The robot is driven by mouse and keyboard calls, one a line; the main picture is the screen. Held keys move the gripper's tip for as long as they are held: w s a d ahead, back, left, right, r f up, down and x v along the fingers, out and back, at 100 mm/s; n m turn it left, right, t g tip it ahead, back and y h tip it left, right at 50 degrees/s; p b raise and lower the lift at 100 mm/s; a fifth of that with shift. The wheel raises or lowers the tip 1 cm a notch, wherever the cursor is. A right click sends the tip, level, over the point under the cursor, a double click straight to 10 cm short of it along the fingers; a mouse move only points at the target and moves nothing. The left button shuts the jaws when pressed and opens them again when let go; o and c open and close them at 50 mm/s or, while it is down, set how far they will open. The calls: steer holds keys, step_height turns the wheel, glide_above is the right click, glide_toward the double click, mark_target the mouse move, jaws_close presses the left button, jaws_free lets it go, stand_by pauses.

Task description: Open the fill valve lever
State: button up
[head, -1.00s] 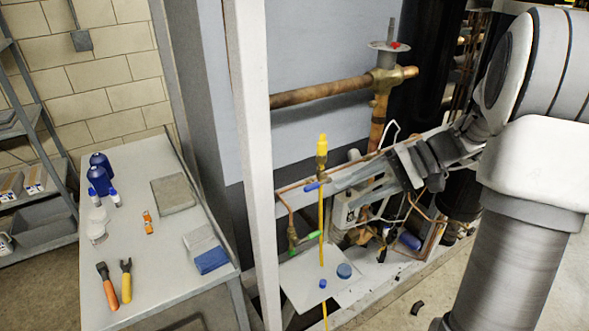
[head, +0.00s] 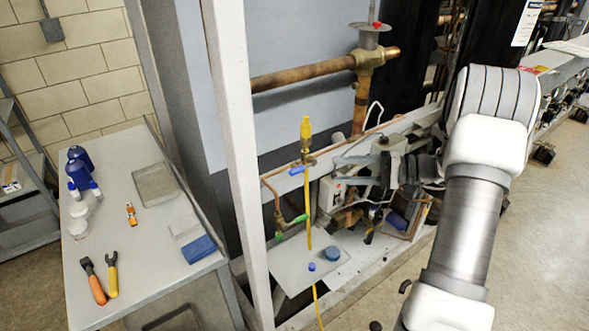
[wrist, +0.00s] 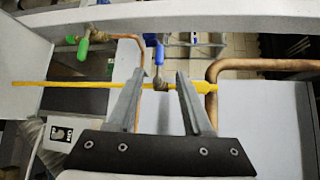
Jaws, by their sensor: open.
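A small blue lever (head: 297,170) sits on a brass valve under a yellow fitting (head: 305,128), with a yellow hose (head: 308,215) hanging below. A green lever (head: 293,221) is lower left on copper piping. I cannot tell from labels which one is the fill valve lever. My gripper (head: 340,164) is open and empty, to the right of the blue lever. In the wrist view, the blue lever (wrist: 159,52) shows between and just beyond my gripper's fingertips (wrist: 161,76), apparently not touched. The green lever (wrist: 83,48) is further left there.
A grey upright post (head: 240,150) stands left of the valves. A thick copper pipe (head: 310,75) runs above. A white control box (head: 331,192) and loose wires are below my gripper. A bench (head: 140,245) with tools and bottles is at the left.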

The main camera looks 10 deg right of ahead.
mark_target(300, 171)
steer(key=p+x, duration=0.1)
steer(key=x, duration=1.1)
steer(key=shift+a+p, duration=0.1)
steer(key=shift+p, duration=0.3)
jaws_close()
stand_by(0.7)
